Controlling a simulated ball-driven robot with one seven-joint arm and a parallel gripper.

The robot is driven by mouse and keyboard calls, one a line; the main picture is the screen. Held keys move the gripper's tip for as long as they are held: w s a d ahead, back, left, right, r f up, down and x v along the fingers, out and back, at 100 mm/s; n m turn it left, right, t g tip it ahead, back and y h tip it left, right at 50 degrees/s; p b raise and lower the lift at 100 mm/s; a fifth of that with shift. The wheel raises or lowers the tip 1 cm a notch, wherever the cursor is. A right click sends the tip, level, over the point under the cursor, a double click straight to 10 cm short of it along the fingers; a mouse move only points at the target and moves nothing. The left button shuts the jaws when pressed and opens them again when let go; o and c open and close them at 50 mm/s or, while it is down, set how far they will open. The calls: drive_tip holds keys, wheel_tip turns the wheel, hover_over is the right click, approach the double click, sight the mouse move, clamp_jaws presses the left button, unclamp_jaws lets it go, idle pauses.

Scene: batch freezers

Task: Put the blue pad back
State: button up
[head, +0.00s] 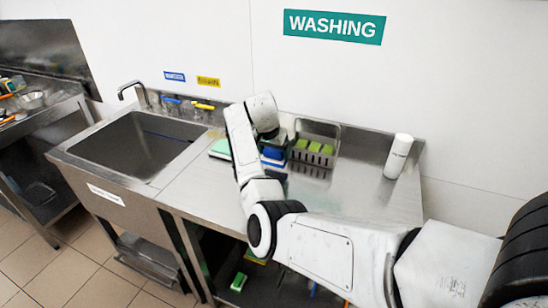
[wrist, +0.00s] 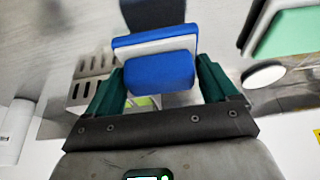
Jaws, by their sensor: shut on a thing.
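My gripper (wrist: 160,82) has dark green fingers, seen in the wrist view on both sides of a blue pad (wrist: 160,71), and is shut on it. A white layer and a second blue band show just beyond the held blue face; I cannot tell whether these are one layered pad or a stack. In the head view the blue pad (head: 274,153) shows beside my arm's end, close over the steel counter, left of the grey basket. My fingers are mostly hidden there. Whether the pad touches the counter cannot be told.
The grey slotted basket (head: 313,158) holds green pads (head: 315,147). A green-topped pale block (head: 220,148) lies left of my arm. A white bottle (head: 398,156) stands at the right. The sink (head: 137,145) is at the left. The counter's front right is clear.

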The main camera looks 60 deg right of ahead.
sight(274, 158)
drive_tip(key=shift+f+p, duration=0.4)
drive_tip(key=shift+f, duration=1.05)
drive_tip(key=shift+f, duration=0.15)
drive_tip(key=o, duration=0.8)
drive_tip(key=shift+r, duration=0.3)
drive_tip(key=b+v, duration=0.1)
drive_tip(key=v, duration=1)
drive_tip(key=shift+a+r+b, duration=0.2)
drive_tip(key=shift+r+b, duration=0.15)
drive_tip(key=shift+b, duration=0.05)
